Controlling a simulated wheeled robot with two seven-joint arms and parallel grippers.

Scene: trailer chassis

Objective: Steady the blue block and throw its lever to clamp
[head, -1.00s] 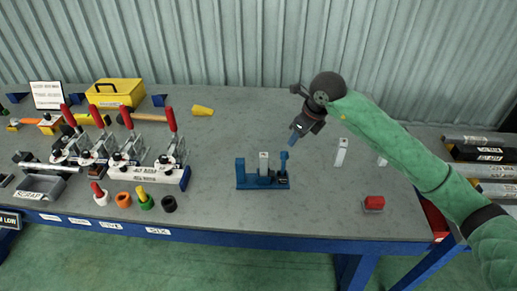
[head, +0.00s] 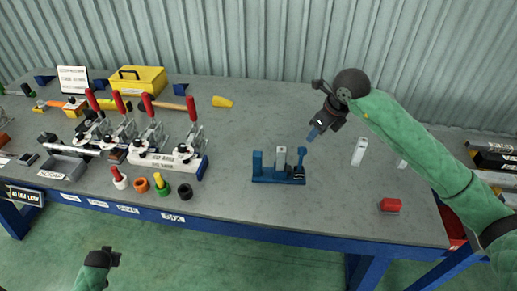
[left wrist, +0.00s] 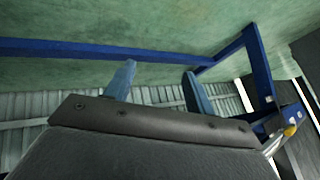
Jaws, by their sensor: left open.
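The blue block (head: 268,179) stands on the grey bench near its front edge. A pale upright piece (head: 281,158) sits in it, and its dark blue lever (head: 300,163) stands up at the right end. My right gripper (head: 313,134) is above and just right of the lever, pointing down-left and apart from it. Its blue fingertips overlap, so its opening is unclear. My left gripper (head: 112,257) is low at the left, over the floor in front of the bench. The left wrist view shows its two blue fingers (left wrist: 158,84) apart and nothing between them.
Toggle clamps with red handles (head: 192,108) stand on a rail at the left. Coloured pegs and rings (head: 161,186) lie at the front left. A red block (head: 390,204) and a white block (head: 360,151) are to the right. The bench around the blue block is clear.

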